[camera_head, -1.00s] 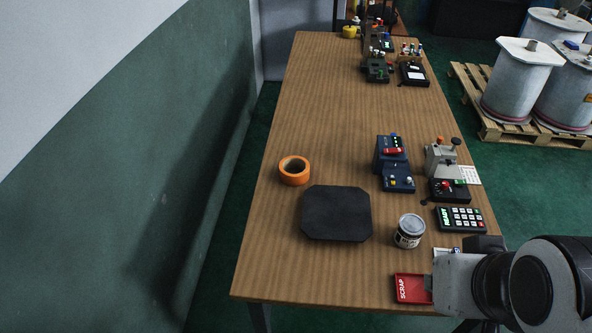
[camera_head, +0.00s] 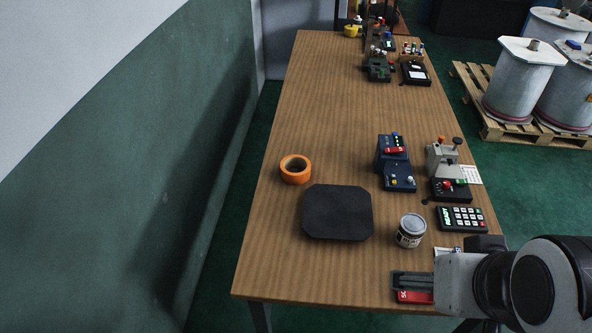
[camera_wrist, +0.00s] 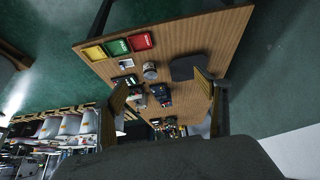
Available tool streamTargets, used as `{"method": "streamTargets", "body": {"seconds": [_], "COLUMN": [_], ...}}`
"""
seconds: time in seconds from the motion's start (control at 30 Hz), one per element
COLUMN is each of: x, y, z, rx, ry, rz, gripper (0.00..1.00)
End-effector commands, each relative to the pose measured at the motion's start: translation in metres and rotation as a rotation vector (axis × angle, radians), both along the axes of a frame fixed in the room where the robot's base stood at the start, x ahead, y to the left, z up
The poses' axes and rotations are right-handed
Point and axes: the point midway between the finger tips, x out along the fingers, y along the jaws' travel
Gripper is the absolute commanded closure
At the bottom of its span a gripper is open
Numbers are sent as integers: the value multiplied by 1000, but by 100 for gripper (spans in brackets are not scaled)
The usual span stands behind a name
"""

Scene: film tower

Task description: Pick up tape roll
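The tape roll (camera_head: 295,169) is an orange ring with a dark hole, lying flat on the wooden table near its left edge, just behind a black mat. My gripper (camera_head: 400,283) is far from it, at the near right of the table, with a dark finger in front of the red SCRAP tray. In the wrist view my gripper (camera_wrist: 161,84) has its two fingers wide apart and nothing is visible between them in its grasp. I cannot make out the tape roll in the wrist view; the right finger may hide it.
The black mat (camera_head: 337,212) lies near the table's front. A can (camera_head: 410,230) stands to its right. A blue device (camera_head: 393,160), a grey press (camera_head: 442,157) and a keypad (camera_head: 462,219) line the right side. The table's middle (camera_head: 340,110) is clear.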

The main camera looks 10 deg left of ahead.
Motion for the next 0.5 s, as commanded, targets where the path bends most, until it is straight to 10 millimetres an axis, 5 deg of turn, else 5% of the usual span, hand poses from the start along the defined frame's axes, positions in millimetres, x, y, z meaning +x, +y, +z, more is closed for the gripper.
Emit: {"method": "streamTargets", "body": {"seconds": [0.5], "x": [4], "y": [1], "z": [1], "rx": [2], "ry": [-4], "rz": [3], "gripper": [12]}}
